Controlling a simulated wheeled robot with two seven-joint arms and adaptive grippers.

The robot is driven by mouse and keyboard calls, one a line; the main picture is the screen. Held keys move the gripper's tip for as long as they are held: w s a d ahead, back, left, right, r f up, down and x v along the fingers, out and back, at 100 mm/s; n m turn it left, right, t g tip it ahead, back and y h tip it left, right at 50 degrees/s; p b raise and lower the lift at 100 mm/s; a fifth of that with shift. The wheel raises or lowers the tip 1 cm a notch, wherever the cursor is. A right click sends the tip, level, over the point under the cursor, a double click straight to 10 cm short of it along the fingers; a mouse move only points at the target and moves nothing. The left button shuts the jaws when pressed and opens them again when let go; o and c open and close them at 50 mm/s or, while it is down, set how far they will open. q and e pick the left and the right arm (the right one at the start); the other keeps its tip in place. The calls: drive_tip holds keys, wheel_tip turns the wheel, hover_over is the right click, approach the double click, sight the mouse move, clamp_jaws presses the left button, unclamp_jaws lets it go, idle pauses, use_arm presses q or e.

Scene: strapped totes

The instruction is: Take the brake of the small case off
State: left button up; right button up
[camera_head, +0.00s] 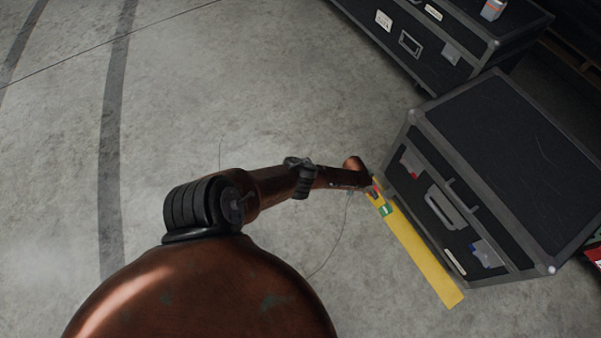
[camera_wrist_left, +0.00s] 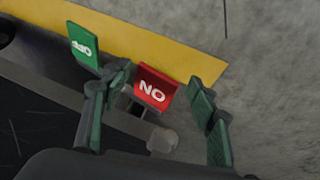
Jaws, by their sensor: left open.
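The small case (camera_head: 510,165) is black with grey metal edges and stands at the right of the head view. At its near left corner is the brake, with a green tab (camera_head: 387,210) and a red tab. In the left wrist view the green tab (camera_wrist_left: 84,46) reads OFF upside down, and the red tab (camera_wrist_left: 154,90) reads ON upside down. My left gripper (camera_wrist_left: 160,80) is open, its green fingers on either side of the red tab. One finger lies between the two tabs; whether it touches either is unclear. My right gripper is out of view.
A yellow strip (camera_head: 428,262) runs along the small case's front. A thin dark cable lies on the floor. The concrete floor to the left is clear.

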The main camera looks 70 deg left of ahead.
use_arm(q)
drive_tip(key=r+p, duration=0.2)
drive_tip(key=shift+s+r+p, duration=0.2)
drive_tip(key=shift+r+p, duration=0.15)
drive_tip(key=p+v, duration=0.4)
drive_tip(key=v, duration=0.2)
drive_tip(key=s+d+f+m+g+p, duration=0.1)
drive_tip(key=s+p, duration=0.3)
drive_tip(key=s, duration=1)
drive_tip(key=s+d+f+m+y+p, duration=0.1)
drive_tip(key=s+f+p, duration=0.3)
drive_tip(key=s, duration=1.1)
drive_tip(key=shift+s+f+g+p, duration=0.3)
drive_tip(key=shift+g+p, duration=0.1)
drive_tip(key=shift+p, duration=0.25)
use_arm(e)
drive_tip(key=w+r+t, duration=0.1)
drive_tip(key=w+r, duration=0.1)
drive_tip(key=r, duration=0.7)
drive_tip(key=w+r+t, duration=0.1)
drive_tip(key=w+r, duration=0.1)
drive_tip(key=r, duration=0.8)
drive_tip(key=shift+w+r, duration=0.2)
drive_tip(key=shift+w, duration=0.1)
